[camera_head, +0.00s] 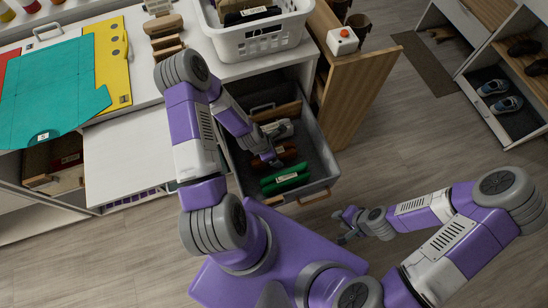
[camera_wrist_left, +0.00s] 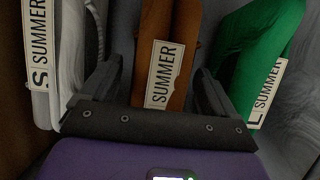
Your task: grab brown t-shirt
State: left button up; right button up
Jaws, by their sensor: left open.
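The brown t-shirt (camera_head: 288,152) is folded upright in the open drawer (camera_head: 322,160), between a grey-white shirt (camera_head: 280,130) and a green shirt (camera_head: 286,178). In the left wrist view the brown t-shirt (camera_wrist_left: 185,50) carries a "SUMMER" tag and stands in the middle. My left gripper (camera_wrist_left: 155,88) is open, one dark finger on each side of the brown t-shirt, with gaps visible. Its fingertips are largely hidden in the head view. My right gripper (camera_head: 345,225) appears open and empty, above the floor right of the drawer.
The grey-white shirt (camera_wrist_left: 60,60) and green shirt (camera_wrist_left: 262,45) flank the fingers closely. A white basket (camera_head: 258,42) stands on the counter above the drawer. A wooden cabinet side (camera_head: 352,90) rises right of it. Floor (camera_head: 400,150) to the right is clear.

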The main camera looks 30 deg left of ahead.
pick_arm(q)
jog(key=c, duration=1.1)
jog(key=shift+c, duration=0.2)
jog(key=shift+r, duration=0.15)
